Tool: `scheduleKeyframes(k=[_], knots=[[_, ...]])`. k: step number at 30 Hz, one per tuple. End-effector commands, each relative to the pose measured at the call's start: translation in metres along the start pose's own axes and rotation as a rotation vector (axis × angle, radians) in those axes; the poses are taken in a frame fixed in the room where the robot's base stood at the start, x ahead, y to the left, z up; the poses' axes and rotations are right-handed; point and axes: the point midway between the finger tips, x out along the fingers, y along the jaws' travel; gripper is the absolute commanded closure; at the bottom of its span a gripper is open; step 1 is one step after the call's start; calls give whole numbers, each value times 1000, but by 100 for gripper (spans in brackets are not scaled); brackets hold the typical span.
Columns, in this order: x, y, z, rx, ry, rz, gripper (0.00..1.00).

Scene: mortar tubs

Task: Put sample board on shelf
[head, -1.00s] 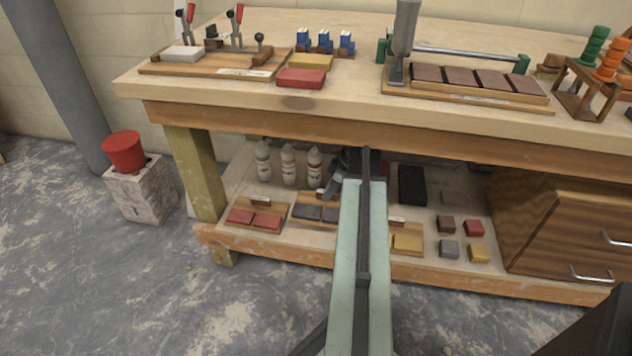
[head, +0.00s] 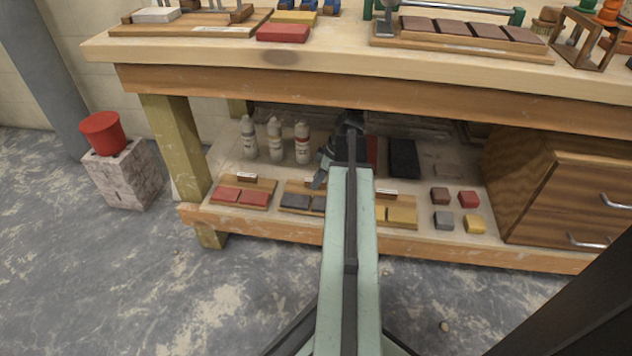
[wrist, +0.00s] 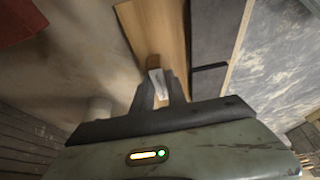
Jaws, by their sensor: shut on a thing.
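The sample board (head: 301,186) is a wooden board with dark grey tiles and sits at the lower shelf (head: 225,214), between a board with red tiles (head: 241,194) and one with yellow tiles (head: 395,213). My arm hides its right part in the head view. In the wrist view the board (wrist: 172,30) shows bare wood beside two grey tiles. My gripper (wrist: 160,88) is shut on the small brown block with a white face on this board. In the head view my gripper (head: 335,165) is dark and partly hidden. I cannot tell whether the board touches the shelf.
Several white bottles (head: 275,140) stand behind the boards. A black slab (head: 403,158) and small coloured blocks (head: 442,196) lie to the right, beside a wooden drawer unit (head: 560,200). The thick tabletop (head: 350,85) overhangs the shelf. A red bucket (head: 102,132) stands on a block at left.

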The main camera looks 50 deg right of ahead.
Motion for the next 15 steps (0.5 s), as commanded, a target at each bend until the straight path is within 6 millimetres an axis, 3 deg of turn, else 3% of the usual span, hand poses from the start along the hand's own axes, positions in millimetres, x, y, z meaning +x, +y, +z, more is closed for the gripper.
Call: scheduleKeyframes(k=[15], knots=[[3,0,2,1,1,0,100]])
